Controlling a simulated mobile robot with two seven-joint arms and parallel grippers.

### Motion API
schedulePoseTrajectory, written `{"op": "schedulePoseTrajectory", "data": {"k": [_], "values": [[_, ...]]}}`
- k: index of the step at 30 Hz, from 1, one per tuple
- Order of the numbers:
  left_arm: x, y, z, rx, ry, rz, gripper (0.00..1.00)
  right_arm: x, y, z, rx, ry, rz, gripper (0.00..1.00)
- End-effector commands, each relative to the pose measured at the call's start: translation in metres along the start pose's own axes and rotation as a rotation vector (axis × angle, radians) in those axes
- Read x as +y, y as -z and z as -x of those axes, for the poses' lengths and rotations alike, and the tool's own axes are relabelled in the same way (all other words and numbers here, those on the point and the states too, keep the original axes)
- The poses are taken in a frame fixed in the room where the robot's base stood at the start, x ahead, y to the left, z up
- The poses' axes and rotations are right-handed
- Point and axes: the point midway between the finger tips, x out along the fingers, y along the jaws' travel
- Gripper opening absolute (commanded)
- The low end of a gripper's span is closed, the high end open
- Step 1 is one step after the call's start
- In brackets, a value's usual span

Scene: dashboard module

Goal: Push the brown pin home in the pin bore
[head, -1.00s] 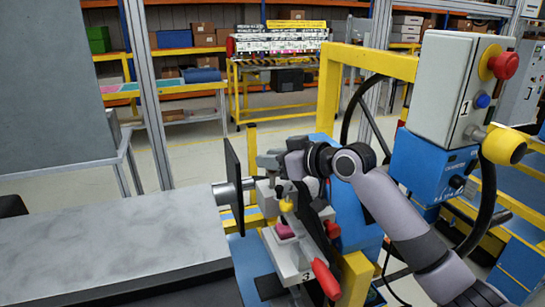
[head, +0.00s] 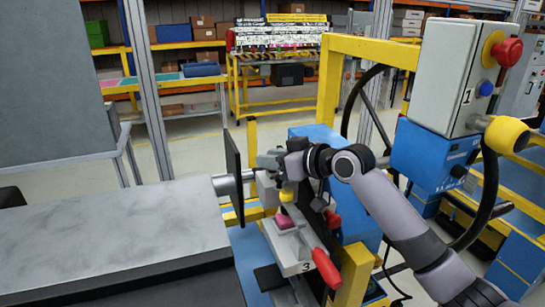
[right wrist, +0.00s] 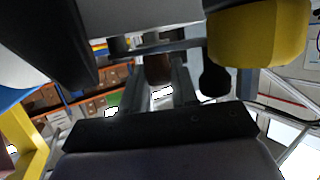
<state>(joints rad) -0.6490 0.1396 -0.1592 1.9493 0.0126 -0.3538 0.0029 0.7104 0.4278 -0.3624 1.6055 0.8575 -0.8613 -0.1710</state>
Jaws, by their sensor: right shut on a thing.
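The brown pin (right wrist: 158,70) shows in the right wrist view as a dark brown piece between the fingertips of my right gripper (right wrist: 158,84). The gripper is shut on it. In the head view my right gripper (head: 270,160) is at the top of the fixture, beside the upright black plate. The pin is too small or hidden to make out there. The pin bore is not visible in either view, so I cannot tell whether the pin is in it. My left gripper is not in view.
A yellow knob (head: 287,191) sits just below my right gripper, and it looms large in the wrist view (right wrist: 258,35). A red handle (head: 326,268) and pink block (head: 285,221) are on the fixture. A black plate (head: 233,180) stands left. A control box (head: 455,75) stands right.

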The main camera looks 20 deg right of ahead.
Motion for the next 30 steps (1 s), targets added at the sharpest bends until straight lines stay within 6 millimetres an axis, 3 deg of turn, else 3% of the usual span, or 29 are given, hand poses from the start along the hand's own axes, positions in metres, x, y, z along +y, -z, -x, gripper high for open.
{"op": "schedulePoseTrajectory", "data": {"k": [11,12,14,15,30], "values": [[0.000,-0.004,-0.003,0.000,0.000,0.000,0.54,0.000,-0.009,-0.003,0.000,0.000,0.000,0.00],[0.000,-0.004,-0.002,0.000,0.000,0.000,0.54,0.000,-0.009,-0.003,-0.001,0.000,0.000,0.35],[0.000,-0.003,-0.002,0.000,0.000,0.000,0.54,0.000,-0.009,-0.003,-0.001,0.000,0.000,0.55],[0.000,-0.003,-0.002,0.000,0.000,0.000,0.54,0.000,-0.009,-0.003,-0.002,0.000,0.001,0.58],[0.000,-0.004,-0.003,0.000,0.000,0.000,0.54,-0.003,-0.015,-0.005,-0.015,0.007,-0.001,0.58]]}}
